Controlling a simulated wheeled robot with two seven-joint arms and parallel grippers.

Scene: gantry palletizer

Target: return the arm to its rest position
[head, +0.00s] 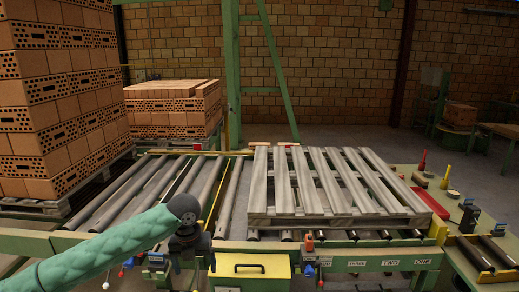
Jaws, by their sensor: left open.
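My left arm comes in from the lower left in a green sleeve and ends in a dark wrist. My left gripper (192,262) hangs below the wrist, pointing down, in front of the roller conveyor's near edge. It is open and I see nothing between its fingers. It is small and dark here, so its fingertips are hard to make out. My right gripper does not show.
A wooden pallet (314,217) lies on the roller conveyor (228,204) to the right. A yellow box (252,268) with a handle is fixed at the front, right of my gripper. A tall brick stack (60,100) stands at left, a smaller one (170,105) behind.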

